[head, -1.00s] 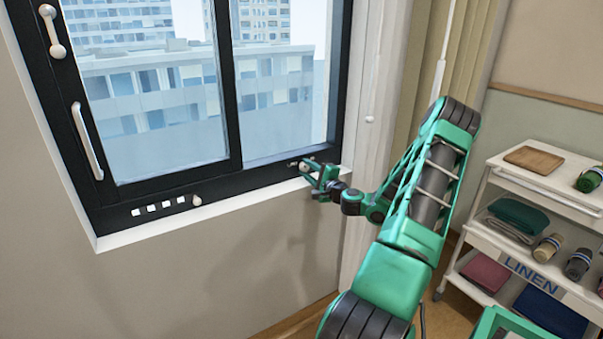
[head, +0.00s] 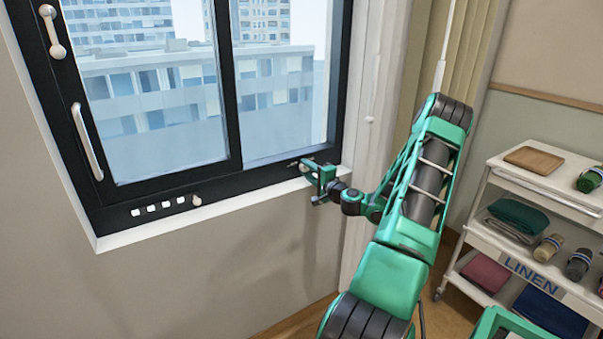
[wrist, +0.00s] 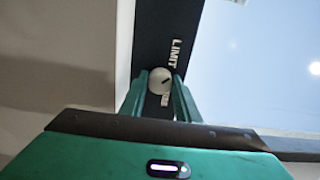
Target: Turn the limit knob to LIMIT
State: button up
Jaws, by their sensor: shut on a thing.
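The limit knob (wrist: 160,80) is a round white knob with a short dark mark, on the dark window frame. In the wrist view it sits between the two green fingers of my gripper (wrist: 157,84), which is shut on it. The mark slants toward the upper right, and the white word LIMIT (wrist: 177,52) stands above and to the right of the knob. A second label below the knob is partly hidden by a finger. In the head view my gripper (head: 307,168) is at the lower right corner of the window frame and largely hides the knob.
The window frame (head: 215,183) has a handle (head: 87,140) at left and another small knob (head: 196,200) beside several white squares. A white sill runs below. A linen cart (head: 500,225) stands at right, beyond my arm.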

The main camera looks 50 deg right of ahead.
jog(key=o, duration=1)
jog(key=shift+w+a+f, duration=0.1)
jog(key=shift+a+f, duration=0.05)
jog(key=shift+a, duration=0.05)
jog(key=shift+o, duration=0.2)
jog(key=shift+d, duration=0.1)
jog(key=v, duration=1.1)
jog(key=shift+w+d, duration=0.1)
